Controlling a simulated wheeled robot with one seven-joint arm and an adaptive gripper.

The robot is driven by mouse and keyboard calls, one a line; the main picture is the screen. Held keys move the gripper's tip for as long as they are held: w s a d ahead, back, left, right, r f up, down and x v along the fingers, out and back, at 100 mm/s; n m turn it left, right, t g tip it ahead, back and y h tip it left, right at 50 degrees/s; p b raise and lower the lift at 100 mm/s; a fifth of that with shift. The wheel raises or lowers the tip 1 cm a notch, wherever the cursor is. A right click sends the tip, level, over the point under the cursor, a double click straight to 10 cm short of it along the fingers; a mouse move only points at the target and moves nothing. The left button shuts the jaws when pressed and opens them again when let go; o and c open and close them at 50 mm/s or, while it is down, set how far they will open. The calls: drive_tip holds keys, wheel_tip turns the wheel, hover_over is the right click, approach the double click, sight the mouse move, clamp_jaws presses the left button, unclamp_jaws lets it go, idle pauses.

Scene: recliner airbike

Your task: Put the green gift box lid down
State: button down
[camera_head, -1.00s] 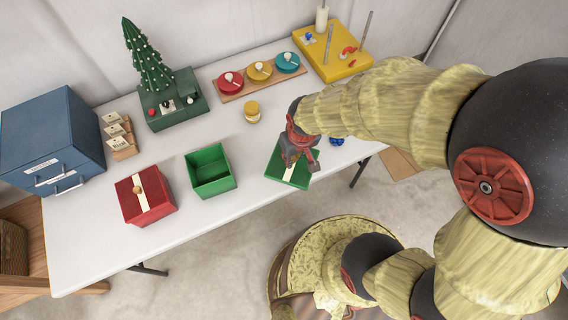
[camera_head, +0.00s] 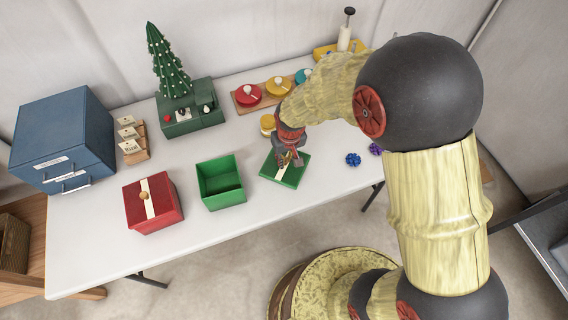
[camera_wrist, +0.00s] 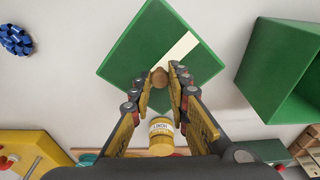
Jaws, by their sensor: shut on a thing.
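The green gift box lid (camera_head: 296,172) is a flat green square with a pale strip and a small round knob. My gripper (camera_head: 290,158) is above it in the head view. In the wrist view my gripper (camera_wrist: 160,80) is shut on the lid's brown knob (camera_wrist: 159,77), and the green lid (camera_wrist: 140,45) lies flat beneath the fingers. The lid is at or just over the white table; I cannot tell whether it touches. The open green gift box (camera_head: 221,195) stands left of the lid, and it shows at right in the wrist view (camera_wrist: 262,75).
A red gift box (camera_head: 170,205) with its lid on stands left of the green box. A yellow-lidded jar (camera_head: 267,123) is close behind my gripper. Blue (camera_head: 353,159) and purple bows lie to the right. White table (camera_head: 240,235) is bare in front.

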sight(286, 162)
drive_tip(key=shift+w+a+f, duration=0.15)
drive_tip(key=shift+w+f, duration=0.15)
drive_tip(key=shift+f, duration=0.15)
drive_tip(key=shift+w+f+b, duration=0.15)
drive_tip(key=shift+f+b, duration=0.75)
drive_tip(key=shift+f, duration=0.7)
drive_tip(key=shift+f, duration=0.1)
drive_tip(key=c, duration=1.7)
unclamp_jaws()
drive_tip(key=r+p, duration=0.1)
drive_tip(key=r, duration=0.3)
drive_tip(key=s+r+p, duration=0.1)
drive_tip(key=r, duration=0.3)
drive_tip(key=r+p, duration=0.2)
drive_tip(key=r, duration=0.2)
drive_tip(key=shift+s+d+r, duration=0.1)
drive_tip(key=shift+s+d, duration=0.1)
drive_tip(key=shift+s, duration=0.2)
